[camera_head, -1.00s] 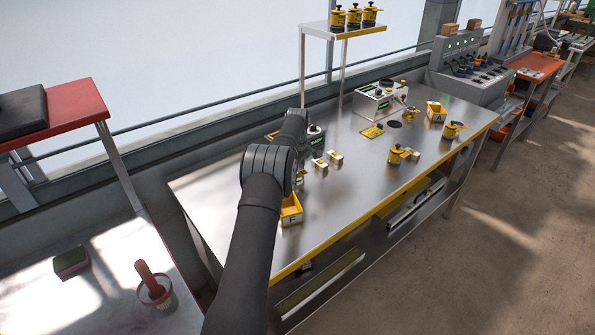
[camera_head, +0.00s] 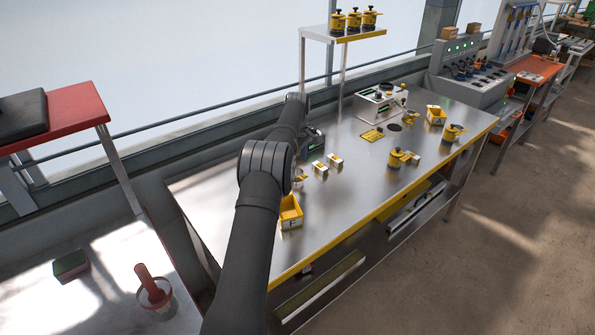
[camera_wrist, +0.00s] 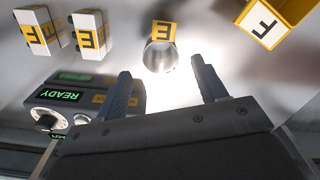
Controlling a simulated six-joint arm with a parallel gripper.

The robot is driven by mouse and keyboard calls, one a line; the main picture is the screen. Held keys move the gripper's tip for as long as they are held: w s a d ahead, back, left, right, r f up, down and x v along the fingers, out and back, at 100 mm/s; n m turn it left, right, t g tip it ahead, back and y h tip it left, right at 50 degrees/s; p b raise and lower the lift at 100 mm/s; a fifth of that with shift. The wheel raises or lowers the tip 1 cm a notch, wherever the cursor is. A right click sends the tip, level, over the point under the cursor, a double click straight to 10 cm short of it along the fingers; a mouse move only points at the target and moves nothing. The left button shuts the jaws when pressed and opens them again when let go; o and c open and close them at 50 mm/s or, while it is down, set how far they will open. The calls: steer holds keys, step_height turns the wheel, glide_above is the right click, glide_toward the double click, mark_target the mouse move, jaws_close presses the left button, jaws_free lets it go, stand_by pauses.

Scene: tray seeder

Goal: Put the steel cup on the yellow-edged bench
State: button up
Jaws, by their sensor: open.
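The steel cup (camera_wrist: 160,56) is a small shiny metal cylinder with a yellow label, its open rim facing the wrist camera. It shows just beyond and between my two fingertips, apart from both. My gripper (camera_wrist: 161,73) is open and empty. In the head view my gripper is hidden behind my arm, and a small metallic piece that may be the cup (camera_head: 299,175) peeks out beside the arm. The yellow-edged bench (camera_head: 335,215) is a long steel table with a yellow front edge.
A yellow bin marked F (camera_head: 290,212) stands near the cup. Two small labelled boxes (camera_head: 335,160) and a dark device reading READY (camera_wrist: 62,97) are close by. Yellow-lidded pots (camera_head: 396,158) stand farther right. The bench's front middle is bare.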

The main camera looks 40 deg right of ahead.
mark_target(299, 178)
step_height(299, 178, up, 5)
steer(key=shift+r, duration=0.2)
stand_by(0.3)
step_height(299, 178, down, 12)
steer(key=shift+f, duration=0.25)
step_height(299, 178, up, 3)
steer(key=shift+f, duration=0.15)
steer(key=shift+r, duration=0.8)
